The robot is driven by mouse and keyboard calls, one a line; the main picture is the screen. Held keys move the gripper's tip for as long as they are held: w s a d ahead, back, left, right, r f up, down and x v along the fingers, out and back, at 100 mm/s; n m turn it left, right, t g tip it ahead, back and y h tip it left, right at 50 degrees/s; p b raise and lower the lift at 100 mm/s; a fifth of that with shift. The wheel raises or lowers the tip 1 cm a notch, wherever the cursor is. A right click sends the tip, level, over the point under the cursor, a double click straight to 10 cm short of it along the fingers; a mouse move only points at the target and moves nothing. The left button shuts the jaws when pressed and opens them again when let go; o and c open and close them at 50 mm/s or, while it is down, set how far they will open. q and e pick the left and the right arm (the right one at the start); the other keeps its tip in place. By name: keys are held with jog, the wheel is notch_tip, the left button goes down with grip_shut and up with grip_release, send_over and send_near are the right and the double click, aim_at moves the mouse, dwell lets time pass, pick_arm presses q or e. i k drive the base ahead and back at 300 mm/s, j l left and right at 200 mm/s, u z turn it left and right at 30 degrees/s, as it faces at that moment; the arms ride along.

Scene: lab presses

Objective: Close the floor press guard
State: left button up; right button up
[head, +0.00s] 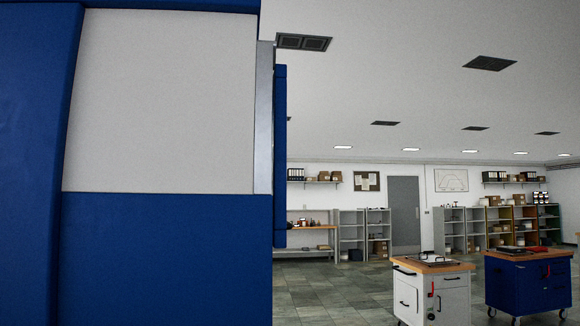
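A large machine with a blue body (165,255) and a pale grey panel (160,100) fills the left half of the head view, very close to me. It looks like the floor press, but I cannot be sure. A light grey vertical strip (264,120) and a narrow blue upright part (280,155) stand out along its right edge. I cannot tell whether either belongs to the guard, or whether the guard is open. Neither of my grippers is in view.
A white cart (431,292) and a blue cart (527,284), both with wooden tops, stand at the lower right. Grey shelves (352,235), more shelving and a grey door (405,214) line the far wall. Tiled floor (335,287) is free between machine and white cart.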

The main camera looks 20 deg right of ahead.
aim_at(279, 108)
jog(key=l, duration=0.55)
jog(key=k+l, duration=0.15)
jog(key=l, duration=0.9)
jog(key=i+l+u, duration=0.55)
jog(key=l, duration=0.15)
